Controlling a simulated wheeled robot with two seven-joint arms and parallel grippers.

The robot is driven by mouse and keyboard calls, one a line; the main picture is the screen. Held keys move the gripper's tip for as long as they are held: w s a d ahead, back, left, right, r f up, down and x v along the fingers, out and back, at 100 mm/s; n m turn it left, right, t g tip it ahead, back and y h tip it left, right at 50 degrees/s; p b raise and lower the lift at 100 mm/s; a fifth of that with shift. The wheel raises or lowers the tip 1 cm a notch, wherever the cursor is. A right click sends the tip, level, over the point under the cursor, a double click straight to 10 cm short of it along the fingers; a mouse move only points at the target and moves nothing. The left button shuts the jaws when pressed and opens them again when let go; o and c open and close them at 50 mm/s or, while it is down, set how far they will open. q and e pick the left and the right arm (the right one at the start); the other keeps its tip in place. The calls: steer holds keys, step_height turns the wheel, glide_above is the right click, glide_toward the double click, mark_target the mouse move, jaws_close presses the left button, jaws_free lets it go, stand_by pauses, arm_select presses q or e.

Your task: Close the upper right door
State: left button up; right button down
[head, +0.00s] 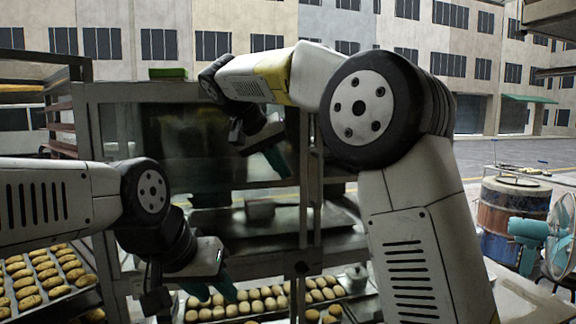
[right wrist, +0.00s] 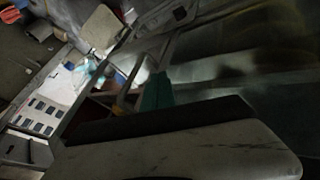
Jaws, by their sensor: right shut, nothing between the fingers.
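My right gripper (head: 277,160) is shut and empty in front of the oven's upper part, left of a vertical post (head: 312,170). Its teal fingertips show in the right wrist view (right wrist: 157,92) near dark panels; contact is unclear. My left gripper (head: 212,290) hangs low in front, open and empty.
Trays of round buns (head: 265,300) lie low in the oven. A rack with trays of baked goods (head: 40,275) stands at left. A metal pot (head: 355,275) is at lower right. A barrel (head: 505,215) and a teal fan (head: 530,232) stand at far right.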

mark_target(309, 184)
steer(key=x, duration=0.6)
steer(key=d, duration=0.3)
steer(key=shift+w+d, duration=0.15)
steer(key=shift+w, duration=0.05)
steer(key=shift+w+d, duration=0.1)
steer(key=shift+d, duration=0.25)
steer(key=shift+d, duration=0.15)
